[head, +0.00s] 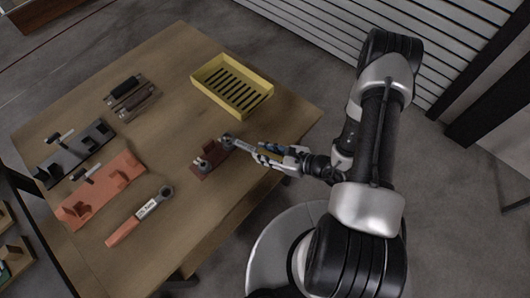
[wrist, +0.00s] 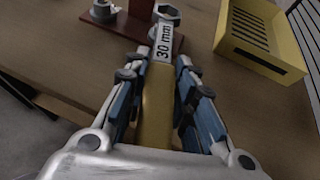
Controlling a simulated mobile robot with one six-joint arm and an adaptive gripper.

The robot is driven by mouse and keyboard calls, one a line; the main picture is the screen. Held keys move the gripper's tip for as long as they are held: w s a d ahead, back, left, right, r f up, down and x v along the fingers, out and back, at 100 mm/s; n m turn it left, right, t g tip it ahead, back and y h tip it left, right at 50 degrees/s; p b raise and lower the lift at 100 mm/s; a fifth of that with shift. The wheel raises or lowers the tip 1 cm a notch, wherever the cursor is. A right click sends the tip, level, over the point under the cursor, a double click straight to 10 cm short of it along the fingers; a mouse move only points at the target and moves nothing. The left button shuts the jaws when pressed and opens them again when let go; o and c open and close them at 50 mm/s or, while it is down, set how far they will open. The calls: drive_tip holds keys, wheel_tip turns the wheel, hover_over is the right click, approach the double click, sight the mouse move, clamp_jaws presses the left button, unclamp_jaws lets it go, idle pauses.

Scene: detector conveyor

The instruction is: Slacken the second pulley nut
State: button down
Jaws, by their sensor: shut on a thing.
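My gripper (head: 264,155) is shut on a yellow-handled wrench (wrist: 156,105) marked "30 mm". The wrench points away from my gripper, with its ring end (wrist: 167,13) at the top of the wrist view. In the head view that ring is at the right end of a red-brown base (head: 209,168), at the pulley nut there. I cannot tell whether the ring is around that nut or just above it. The other pulley nut (head: 202,163) stands free at the base's left end; it also shows in the wrist view (wrist: 102,11).
An orange-handled wrench (head: 124,230) lies on the wooden table (head: 190,235). An orange holder (head: 98,199) and a dark grey holder (head: 82,152) are at the left. A yellow slotted tray (head: 265,97) stands behind the base. Two dark objects (head: 127,90) lie further back.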

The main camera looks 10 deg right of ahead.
drive_tip(key=shift+f+b, duration=1.25)
drive_tip(key=shift+f, duration=0.2)
drive_tip(key=c, duration=1.9)
unclamp_jaws()
drive_tip(key=shift+r, duration=0.1)
drive_tip(key=shift+c, duration=0.2)
clamp_jaws()
drive_tip(key=shift+w, duration=0.1)
drive_tip(key=shift+w+d+n+g+y+b, duration=0.4)
drive_tip(key=shift+w+d+n+g+y, duration=0.35)
drive_tip(key=shift+n, duration=0.25)
drive_tip(key=shift+w, duration=0.1)
drive_tip(key=shift+w+d+n+g+y+b, duration=0.25)
drive_tip(key=shift+w+n+g+b, duration=0.1)
drive_tip(key=shift+w+n+g, duration=0.15)
drive_tip(key=shift+w+d+n+g+y+b, duration=0.1)
drive_tip(key=shift+w+d+n+g+b, duration=0.2)
drive_tip(key=shift+w+n+g, duration=0.15)
